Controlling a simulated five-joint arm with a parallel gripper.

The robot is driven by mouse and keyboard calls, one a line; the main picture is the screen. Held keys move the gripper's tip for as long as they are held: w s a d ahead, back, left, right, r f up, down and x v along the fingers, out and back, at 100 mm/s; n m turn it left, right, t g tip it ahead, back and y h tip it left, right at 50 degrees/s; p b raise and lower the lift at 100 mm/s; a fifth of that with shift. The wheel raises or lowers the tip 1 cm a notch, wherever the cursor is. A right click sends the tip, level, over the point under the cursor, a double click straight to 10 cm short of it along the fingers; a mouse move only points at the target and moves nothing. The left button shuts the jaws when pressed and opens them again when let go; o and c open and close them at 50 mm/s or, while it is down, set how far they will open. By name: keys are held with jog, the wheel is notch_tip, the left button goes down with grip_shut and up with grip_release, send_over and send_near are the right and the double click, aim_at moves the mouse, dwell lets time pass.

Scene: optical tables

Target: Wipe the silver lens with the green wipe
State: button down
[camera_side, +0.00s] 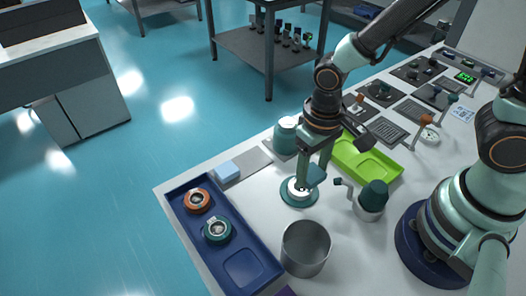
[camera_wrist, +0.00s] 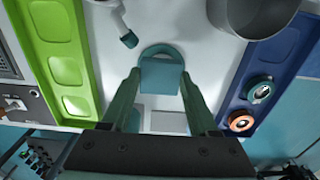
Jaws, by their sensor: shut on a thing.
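My gripper (camera_side: 303,180) is shut on a teal-green wipe (camera_wrist: 160,77), whose square face shows between the fingertips in the wrist view. The wipe also shows in the side view (camera_side: 317,172). Directly below is a round teal stand (camera_side: 287,196), with its rim also visible in the wrist view (camera_wrist: 160,48). A small pale silver lens (camera_side: 299,189) sits on the stand, partly hidden by the fingers. The wipe covers it in the wrist view. The wipe is right at the lens, but I cannot tell whether they touch.
A blue tray (camera_side: 183,222) at left holds an orange-ringed lens (camera_side: 197,200) and a teal-ringed lens (camera_side: 217,229). A grey metal bin (camera_side: 306,249) stands in front. A teal-topped pot (camera_side: 372,198) and a lime-green tray (camera_side: 369,160) are to the right.

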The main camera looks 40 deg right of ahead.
jog(key=shift+r, duration=1.7)
